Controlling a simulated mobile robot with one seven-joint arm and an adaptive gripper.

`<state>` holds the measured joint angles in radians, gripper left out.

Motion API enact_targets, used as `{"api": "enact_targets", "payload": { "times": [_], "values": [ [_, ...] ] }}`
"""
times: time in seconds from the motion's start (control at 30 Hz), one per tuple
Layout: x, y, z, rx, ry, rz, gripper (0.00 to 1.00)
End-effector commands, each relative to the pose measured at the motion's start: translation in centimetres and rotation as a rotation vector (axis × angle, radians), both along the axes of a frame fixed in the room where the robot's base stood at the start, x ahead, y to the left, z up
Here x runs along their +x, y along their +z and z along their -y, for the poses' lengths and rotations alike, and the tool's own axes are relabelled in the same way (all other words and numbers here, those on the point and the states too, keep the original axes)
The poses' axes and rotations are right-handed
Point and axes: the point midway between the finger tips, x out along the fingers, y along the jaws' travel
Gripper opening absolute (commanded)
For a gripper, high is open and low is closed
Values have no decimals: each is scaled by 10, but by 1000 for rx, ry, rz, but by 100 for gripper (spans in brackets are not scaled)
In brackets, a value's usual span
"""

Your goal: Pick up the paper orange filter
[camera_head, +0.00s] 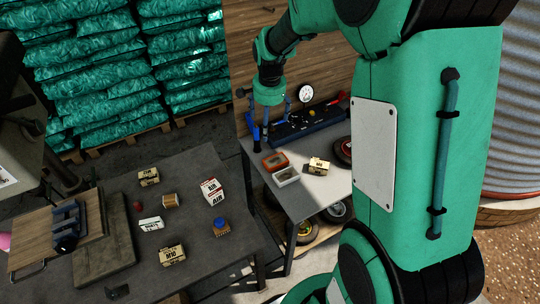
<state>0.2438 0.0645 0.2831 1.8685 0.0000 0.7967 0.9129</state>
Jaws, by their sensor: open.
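The paper orange filter appears to be the small rectangular orange-framed piece (275,161) with a darker middle. It lies flat on the grey table at the right (303,195), near its left edge. My gripper (261,138) reaches down from the green arm, just above and behind the orange piece in the picture. It looks open and empty, and apart from the piece. The fingertips are small and dark, partly mixed with a blue object behind them, so their exact height over the table is unclear.
Next to the orange piece lie a white-framed piece (287,176) and a tan box (319,166). A dark toolbox (310,121) and a round gauge (306,93) are behind. The left table (200,255) holds several small boxes. My arm hides the right table's right side.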

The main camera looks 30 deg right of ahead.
Motion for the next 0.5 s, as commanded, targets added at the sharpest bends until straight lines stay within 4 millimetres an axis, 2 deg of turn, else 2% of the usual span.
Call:
{"api": "enact_targets", "payload": {
  "times": [0.03,0.3,0.5],
  "values": [
    [7,-16,8,7,-36,-14,95],
    [38,-95,46,38,-242,-72,95],
    [50,-142,67,51,-359,-104,95]
  ]
}}
